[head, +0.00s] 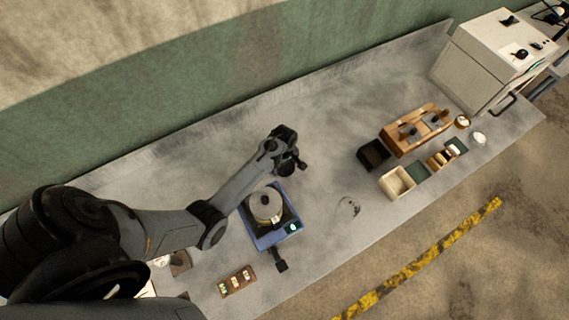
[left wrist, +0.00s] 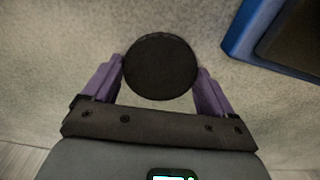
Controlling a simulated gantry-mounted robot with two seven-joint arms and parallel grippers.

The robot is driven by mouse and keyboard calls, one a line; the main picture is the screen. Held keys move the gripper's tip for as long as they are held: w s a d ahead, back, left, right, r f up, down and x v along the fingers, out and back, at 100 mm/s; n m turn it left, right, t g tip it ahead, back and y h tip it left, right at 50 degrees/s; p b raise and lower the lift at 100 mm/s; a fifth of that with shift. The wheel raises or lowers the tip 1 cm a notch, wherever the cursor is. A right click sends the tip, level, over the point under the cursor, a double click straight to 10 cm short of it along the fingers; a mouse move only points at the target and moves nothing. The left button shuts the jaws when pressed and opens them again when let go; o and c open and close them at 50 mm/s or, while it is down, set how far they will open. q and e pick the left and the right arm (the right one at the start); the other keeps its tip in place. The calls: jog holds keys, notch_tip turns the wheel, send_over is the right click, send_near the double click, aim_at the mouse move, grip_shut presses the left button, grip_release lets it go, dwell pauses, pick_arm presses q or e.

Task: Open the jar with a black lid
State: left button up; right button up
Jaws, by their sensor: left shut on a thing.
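My left gripper (head: 287,163) is over the counter, just behind the blue-based device. In the left wrist view, its purple fingers (left wrist: 161,88) are shut on the sides of a round black lid (left wrist: 160,66). The lid is seen from straight above, so I cannot tell whether a jar body is under it. In the head view the gripper hides most of what it holds. A faint clear round thing (head: 348,207) stands on the counter to the right, too faint to identify.
The blue-based device (head: 263,241) carries a round pale vessel (head: 266,205). A small brown tray (head: 237,281) is in front. A wooden rack (head: 400,147), a cream box (head: 396,183) and a black box (head: 373,154) stand right. A white machine (head: 490,60) is at the far right.

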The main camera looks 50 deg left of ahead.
pick_arm(q)
jog(key=shift+f, duration=0.1)
jog(key=o, duration=0.9)
jog(key=shift+o, duration=0.2)
